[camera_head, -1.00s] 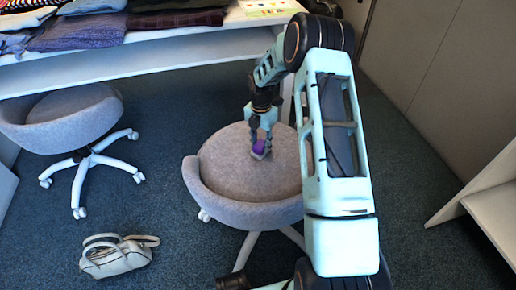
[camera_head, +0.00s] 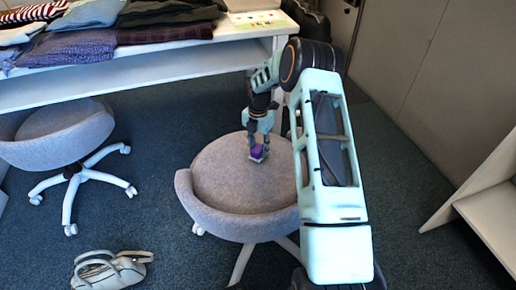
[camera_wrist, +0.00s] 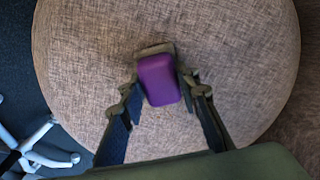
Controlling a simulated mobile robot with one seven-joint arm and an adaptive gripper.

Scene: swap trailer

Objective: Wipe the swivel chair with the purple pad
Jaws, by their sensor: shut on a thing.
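The swivel chair (camera_head: 225,180) has a round grey fabric seat, a low curved back and white legs, and it stands in the middle of the head view. Its seat (camera_wrist: 240,60) fills most of the wrist view. My gripper (camera_head: 257,148) is over the seat's far right part, pointing down, and is shut on the purple pad (camera_wrist: 158,79). The pad (camera_head: 257,153) is at the seat surface and seems to touch it. Both fingers flank the pad in the wrist view. My arm hides the right side of the chair.
A second grey swivel chair (camera_head: 60,135) stands at the left. A white bag (camera_head: 108,270) lies on the dark carpet at the front left. A white table (camera_head: 120,72) with folded clothes runs along the back. A white shelf (camera_head: 490,210) is at the right.

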